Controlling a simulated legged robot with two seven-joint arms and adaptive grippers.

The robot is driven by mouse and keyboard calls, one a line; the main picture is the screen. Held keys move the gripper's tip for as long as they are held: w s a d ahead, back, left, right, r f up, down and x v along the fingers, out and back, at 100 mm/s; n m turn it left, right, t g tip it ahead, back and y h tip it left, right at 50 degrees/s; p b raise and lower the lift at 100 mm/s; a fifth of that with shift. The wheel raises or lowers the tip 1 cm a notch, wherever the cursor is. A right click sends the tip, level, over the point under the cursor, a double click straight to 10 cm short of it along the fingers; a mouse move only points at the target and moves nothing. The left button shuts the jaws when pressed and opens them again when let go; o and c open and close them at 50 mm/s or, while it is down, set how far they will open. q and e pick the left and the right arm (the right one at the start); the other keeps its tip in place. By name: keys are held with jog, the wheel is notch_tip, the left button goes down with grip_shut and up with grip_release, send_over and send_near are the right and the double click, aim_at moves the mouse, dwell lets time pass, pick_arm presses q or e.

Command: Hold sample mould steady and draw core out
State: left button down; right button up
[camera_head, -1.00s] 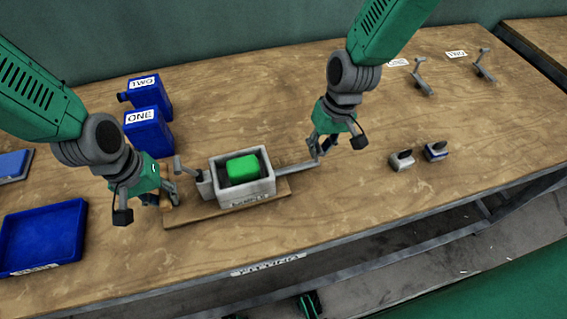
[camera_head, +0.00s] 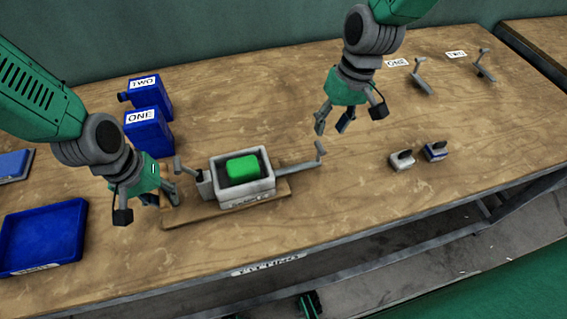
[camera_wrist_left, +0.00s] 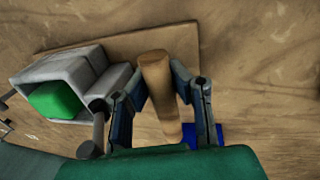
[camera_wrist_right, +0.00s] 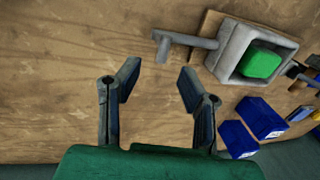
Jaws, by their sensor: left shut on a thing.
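The sample mould is a grey box (camera_head: 262,187) on a wooden board (camera_head: 205,211), with a bright green block (camera_head: 242,167) inside. A grey bar (camera_head: 297,168) with a raised end sticks out of the box's right side; it also shows in the right wrist view (camera_wrist_right: 190,40). A grey handled piece (camera_head: 203,187) stands at the box's left side. My left gripper (camera_head: 170,197) is shut on an upright wooden handle (camera_wrist_left: 158,85) at the board's left end. My right gripper (camera_head: 331,122) is open and empty, above the table, apart from the bar's raised end.
Blue containers labelled ONE (camera_head: 148,131) and TWO (camera_head: 143,88) stand behind the left arm. A blue tray (camera_head: 42,238) lies at the left. Grey handled tools (camera_head: 420,80) and (camera_head: 484,68) lie behind, by labels.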

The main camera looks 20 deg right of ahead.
jog(key=shift+d+r, duration=0.25)
jog(key=shift+r, duration=0.9)
jog(key=shift+d+r, duration=0.25)
jog(key=shift+r, duration=0.85)
pick_arm(q)
jog(key=c, duration=1.5)
grip_release()
jog(key=shift+o, duration=0.2)
